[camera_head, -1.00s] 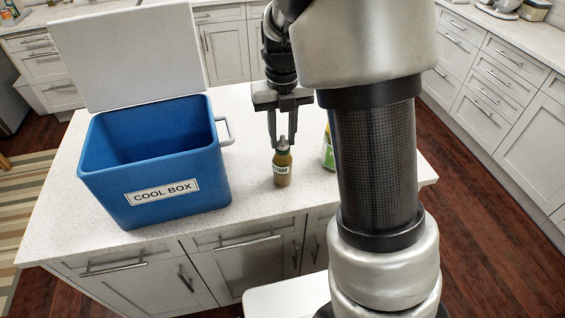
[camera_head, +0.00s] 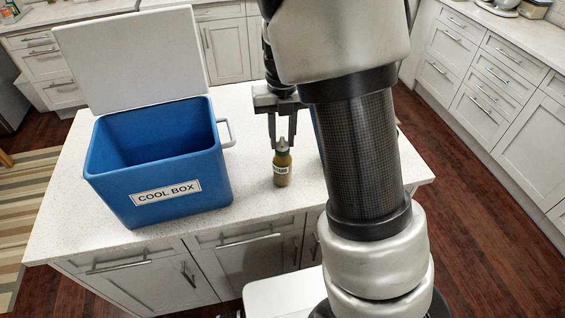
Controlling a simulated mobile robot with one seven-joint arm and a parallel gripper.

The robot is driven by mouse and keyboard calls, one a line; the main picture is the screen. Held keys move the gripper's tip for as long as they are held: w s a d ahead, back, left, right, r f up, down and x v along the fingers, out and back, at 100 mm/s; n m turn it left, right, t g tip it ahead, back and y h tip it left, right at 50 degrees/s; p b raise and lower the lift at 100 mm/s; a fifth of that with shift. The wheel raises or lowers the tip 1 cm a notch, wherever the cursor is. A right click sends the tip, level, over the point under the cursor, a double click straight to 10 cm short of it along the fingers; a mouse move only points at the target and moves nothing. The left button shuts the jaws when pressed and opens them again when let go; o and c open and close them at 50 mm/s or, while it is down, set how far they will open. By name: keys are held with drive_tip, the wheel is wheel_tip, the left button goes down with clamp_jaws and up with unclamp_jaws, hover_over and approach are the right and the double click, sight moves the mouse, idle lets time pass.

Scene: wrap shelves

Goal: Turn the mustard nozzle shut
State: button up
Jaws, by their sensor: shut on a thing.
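The mustard bottle (camera_head: 282,172) stands upright on the counter, a small yellow-brown bottle with a pale label and a dark green collar. Its grey nozzle (camera_head: 282,143) is at the top, partly covered by the fingers. My gripper (camera_head: 282,140) points straight down from above, with its two fingers closed on the nozzle, one on each side. The nozzle's exact turn is too small to tell.
A blue cool box (camera_head: 165,160) with its white lid (camera_head: 133,55) raised stands to the left on the white counter (camera_head: 250,215). My arm covers the counter's right part. The counter in front of the bottle is clear.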

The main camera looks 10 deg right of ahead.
drive_tip(key=shift+m+p, duration=0.6)
drive_tip(key=shift+p, duration=1.2)
drive_tip(key=shift+m+p, duration=0.35)
drive_tip(key=shift+m, duration=0.05)
drive_tip(key=shift+f+m, duration=0.1)
drive_tip(key=shift+m, duration=0.5)
drive_tip(key=shift+m, duration=0.9)
